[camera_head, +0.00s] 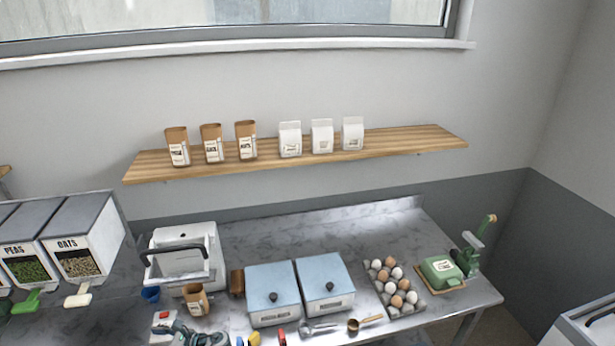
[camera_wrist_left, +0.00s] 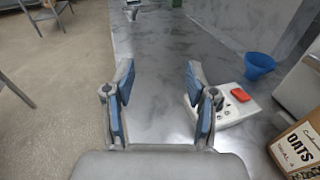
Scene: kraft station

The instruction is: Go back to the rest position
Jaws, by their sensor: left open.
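My left gripper (camera_wrist_left: 160,75) is open in the left wrist view, its two blue-padded fingers wide apart with only the grey metal counter (camera_wrist_left: 165,45) seen between them. In the head view my left gripper (camera_head: 190,335) shows partly at the bottom edge, beside a white scale with a red part (camera_head: 163,318). The scale also shows in the wrist view (camera_wrist_left: 236,106), close to the right finger. A brown oats bag (camera_wrist_left: 295,150) stands to the right there and appears on the counter in the head view (camera_head: 196,300). My right gripper is not in view.
A blue cup (camera_head: 150,294) and a white bin with a black handle (camera_head: 183,258) stand near the gripper. Two blue-lidded boxes (camera_head: 273,292), an egg tray (camera_head: 394,288) and a green dish (camera_head: 441,270) stand right. A wooden shelf (camera_head: 400,141) holds several bags.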

